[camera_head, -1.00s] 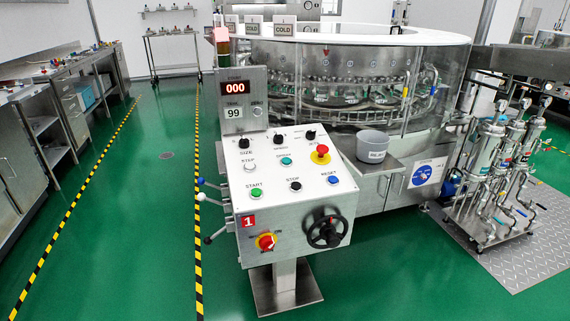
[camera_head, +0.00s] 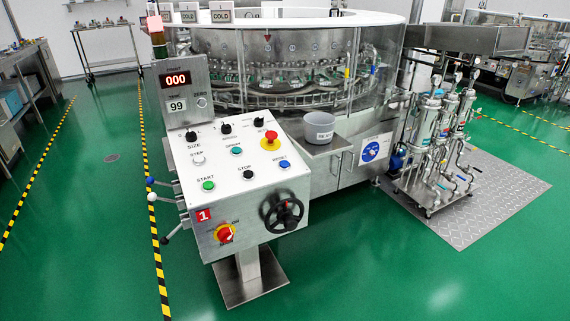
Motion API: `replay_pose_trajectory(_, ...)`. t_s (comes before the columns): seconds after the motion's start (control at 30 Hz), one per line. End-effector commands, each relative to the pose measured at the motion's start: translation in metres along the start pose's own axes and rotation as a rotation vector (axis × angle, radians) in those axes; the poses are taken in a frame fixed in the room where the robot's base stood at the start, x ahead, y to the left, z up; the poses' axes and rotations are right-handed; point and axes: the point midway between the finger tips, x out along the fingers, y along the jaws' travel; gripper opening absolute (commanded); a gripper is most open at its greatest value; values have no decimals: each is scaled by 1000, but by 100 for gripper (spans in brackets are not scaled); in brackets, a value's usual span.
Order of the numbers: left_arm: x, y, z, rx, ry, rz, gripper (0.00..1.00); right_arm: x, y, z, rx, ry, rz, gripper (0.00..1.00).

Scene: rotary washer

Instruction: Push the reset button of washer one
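The control panel of washer one (camera_head: 225,185) stands on a steel pedestal in front of me, with a red "1" label (camera_head: 203,215) on its front. The blue reset button (camera_head: 284,163) is at the right of the lower button row on the sloped white top. The black stop button (camera_head: 248,174) and green start button (camera_head: 208,184) are to its left. A red emergency knob (camera_head: 270,140) on a yellow base is above it. The round glass-walled washer (camera_head: 290,75) is behind the panel. Neither of my grippers is in view.
A grey bucket (camera_head: 319,128) sits on a steel shelf right of the panel. A black handwheel (camera_head: 282,212) and a red rotary switch (camera_head: 226,233) are on the panel front. A filter unit (camera_head: 437,150) stands on a metal plate at right. Green floor in front is clear.

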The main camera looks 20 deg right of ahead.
Motion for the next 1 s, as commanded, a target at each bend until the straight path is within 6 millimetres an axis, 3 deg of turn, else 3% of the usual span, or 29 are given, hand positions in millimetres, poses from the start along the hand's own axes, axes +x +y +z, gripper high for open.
replay_pose_trajectory(0.03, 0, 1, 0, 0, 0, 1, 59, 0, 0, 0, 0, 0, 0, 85)
replay_pose_trajectory(0.07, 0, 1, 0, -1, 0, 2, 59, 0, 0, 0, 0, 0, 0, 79)
replay_pose_trajectory(0.43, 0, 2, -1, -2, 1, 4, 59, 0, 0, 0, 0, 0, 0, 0)
replay_pose_trajectory(1.0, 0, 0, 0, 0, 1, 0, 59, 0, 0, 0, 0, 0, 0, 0)
